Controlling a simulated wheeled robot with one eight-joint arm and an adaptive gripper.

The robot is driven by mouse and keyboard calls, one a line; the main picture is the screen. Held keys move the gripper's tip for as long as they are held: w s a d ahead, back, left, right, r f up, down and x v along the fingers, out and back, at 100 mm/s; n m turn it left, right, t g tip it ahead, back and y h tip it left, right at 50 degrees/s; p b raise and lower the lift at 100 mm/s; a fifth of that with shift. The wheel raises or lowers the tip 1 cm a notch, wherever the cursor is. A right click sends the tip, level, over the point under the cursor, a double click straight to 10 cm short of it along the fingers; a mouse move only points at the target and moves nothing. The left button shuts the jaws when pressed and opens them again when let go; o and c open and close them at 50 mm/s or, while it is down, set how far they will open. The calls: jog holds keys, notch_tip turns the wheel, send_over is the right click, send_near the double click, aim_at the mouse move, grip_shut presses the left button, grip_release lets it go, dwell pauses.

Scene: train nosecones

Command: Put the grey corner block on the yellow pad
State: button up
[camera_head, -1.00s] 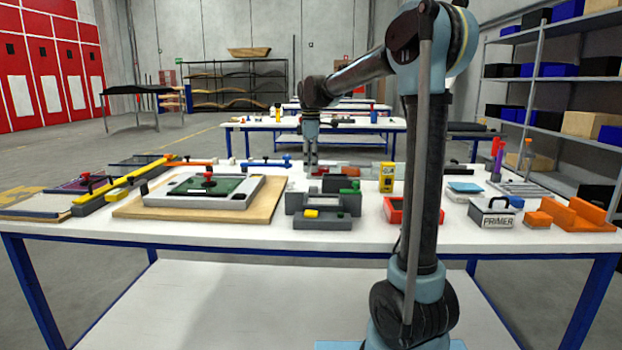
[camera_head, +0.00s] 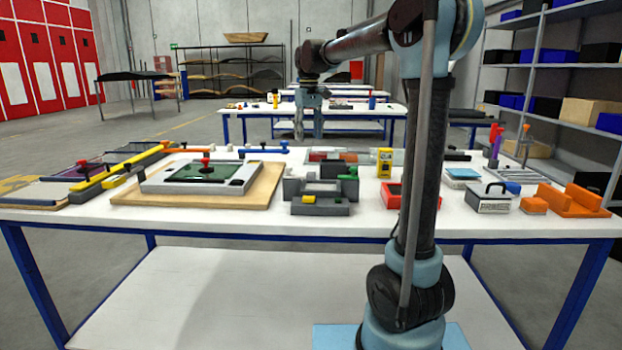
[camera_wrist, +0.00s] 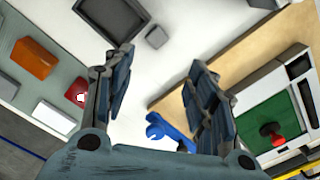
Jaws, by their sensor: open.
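A dark grey stepped fixture (camera_head: 320,209) stands in the middle of the table. The small yellow pad (camera_head: 308,199) is at its front left. A small grey block (camera_head: 292,188) at the fixture's left side looks like the corner block; I cannot tell for sure from the head view. In the wrist view a small dark grey block (camera_wrist: 156,37) sits on white near a larger grey piece (camera_wrist: 108,16). My gripper (camera_head: 308,132) is raised above the back of the table, behind the fixture. In the wrist view my gripper (camera_wrist: 160,65) is open with nothing between its fingers.
A wooden board with a green-centred panel (camera_head: 200,178) lies left of the fixture. A blue bar (camera_head: 263,150) lies behind it. A red tray (camera_head: 394,193), a yellow device (camera_head: 384,162) and a primer box (camera_head: 490,198) stand to the right. White table shows between them.

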jog(key=m, duration=2.5)
send_over(309, 173)
notch_tip(309, 173, down, 9)
jog(key=shift+s, duration=0.1)
jog(key=shift+w+f, duration=0.2)
jog(key=shift+f, duration=2.3)
jog(key=c, duration=1.1)
